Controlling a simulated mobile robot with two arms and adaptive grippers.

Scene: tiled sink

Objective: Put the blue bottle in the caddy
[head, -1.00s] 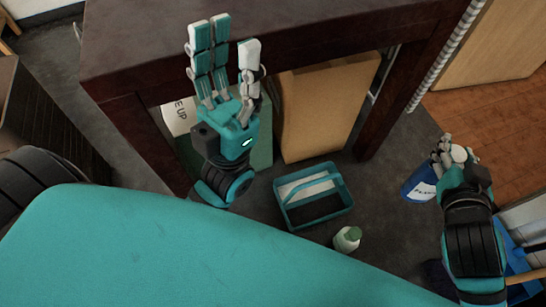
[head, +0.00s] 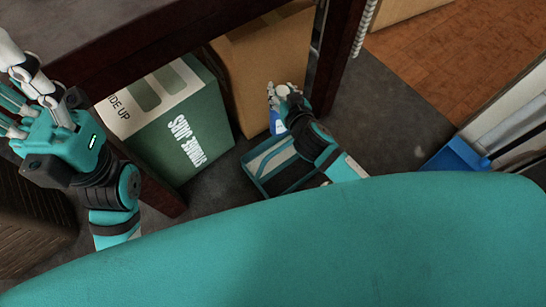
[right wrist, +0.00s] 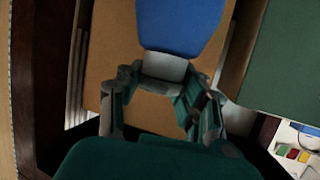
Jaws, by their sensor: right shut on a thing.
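The blue bottle (head: 276,122) is held by its pale top in my right gripper (head: 285,92). In the head view it appears over the far edge of the caddy; its height above it is hard to tell. In the right wrist view the bottle (right wrist: 182,24) sits between the closed fingers (right wrist: 160,90). The teal caddy (head: 252,176) stands on the floor, its right side partly hidden by my right forearm. My left gripper (head: 30,105) is at the left edge, fingers extended and apart, empty.
A green box (head: 180,145) stands left of the caddy and a cardboard box (head: 262,62) behind it, both under a dark table (head: 130,45). A table leg rises behind my right arm. A blue object (head: 455,157) lies at the right. The grey floor between is clear.

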